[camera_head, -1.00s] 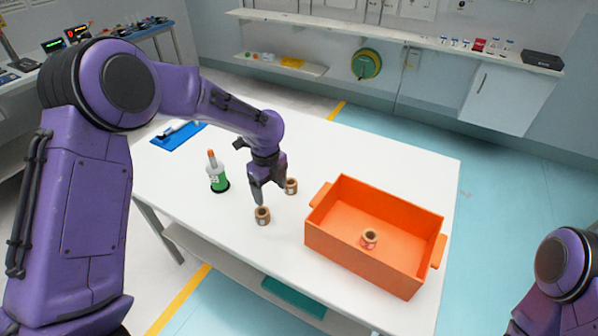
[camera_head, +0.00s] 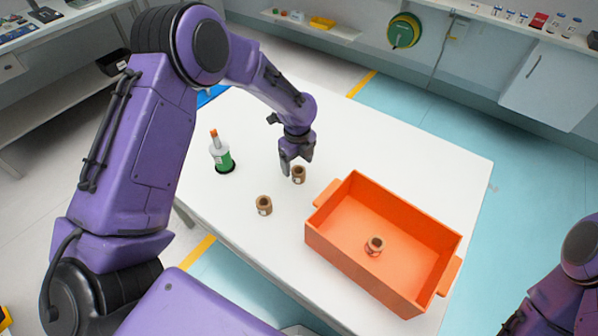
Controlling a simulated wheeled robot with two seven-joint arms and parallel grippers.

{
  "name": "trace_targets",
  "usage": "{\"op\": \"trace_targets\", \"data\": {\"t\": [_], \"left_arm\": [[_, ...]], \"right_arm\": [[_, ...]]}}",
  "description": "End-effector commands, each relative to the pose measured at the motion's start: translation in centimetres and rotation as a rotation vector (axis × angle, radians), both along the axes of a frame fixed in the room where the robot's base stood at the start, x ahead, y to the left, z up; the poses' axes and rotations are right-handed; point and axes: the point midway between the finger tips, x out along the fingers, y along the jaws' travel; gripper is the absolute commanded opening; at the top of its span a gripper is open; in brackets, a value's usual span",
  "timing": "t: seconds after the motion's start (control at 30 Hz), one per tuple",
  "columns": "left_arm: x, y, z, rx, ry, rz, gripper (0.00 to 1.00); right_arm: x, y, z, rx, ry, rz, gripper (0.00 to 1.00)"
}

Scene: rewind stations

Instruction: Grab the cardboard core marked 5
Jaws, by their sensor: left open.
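Two small brown cardboard cores stand on the white table: a far core (camera_head: 298,175) and a near core (camera_head: 264,205). A third core (camera_head: 374,246) stands inside the orange crate (camera_head: 341,257). The markings on the cores are too small to read. My left gripper (camera_head: 294,168) points down right at the far core, with its fingers open and partly in front of it or just above it. I cannot tell whether it touches the core. My right arm shows at the lower right edge, and its gripper is out of view.
A green and white bottle with an orange tip (camera_head: 221,152) stands on the white table (camera_head: 400,160) left of the cores. A blue tray (camera_head: 211,95) is partly hidden behind my left arm. The table's far right part is clear.

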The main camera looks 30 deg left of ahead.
Motion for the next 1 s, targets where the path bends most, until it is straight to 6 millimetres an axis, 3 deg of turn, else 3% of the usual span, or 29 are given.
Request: {"op": "trace_targets", "data": {"t": [0.1,0.2,0.47,0.63,0.67,1.0], "left_arm": [[-0.2,-0.3,-1.9,0.001,0.006,0.000,0.76],[-0.1,-0.2,-3.5,0.000,0.003,0.001,0.76],[-0.1,-0.2,-4.1,-0.001,0.001,0.000,0.76],[-0.1,-0.2,-4.1,-0.001,0.001,0.000,0.24],[-0.1,-0.2,-4.1,-0.001,0.001,0.000,0.17],[-0.1,-0.2,-3.9,-0.001,0.000,0.001,0.17]], "right_arm": [[0.0,0.0,1.6,0.000,0.000,0.000,0.00],[0.0,0.0,1.6,0.000,0.000,0.000,0.00],[0.0,0.0,1.5,0.000,0.000,0.000,0.00],[0.0,0.0,1.5,0.000,0.000,0.000,0.00],[0.0,0.0,1.5,0.000,0.000,0.000,0.00],[0.0,0.0,1.3,0.000,0.000,0.000,0.00]]}}
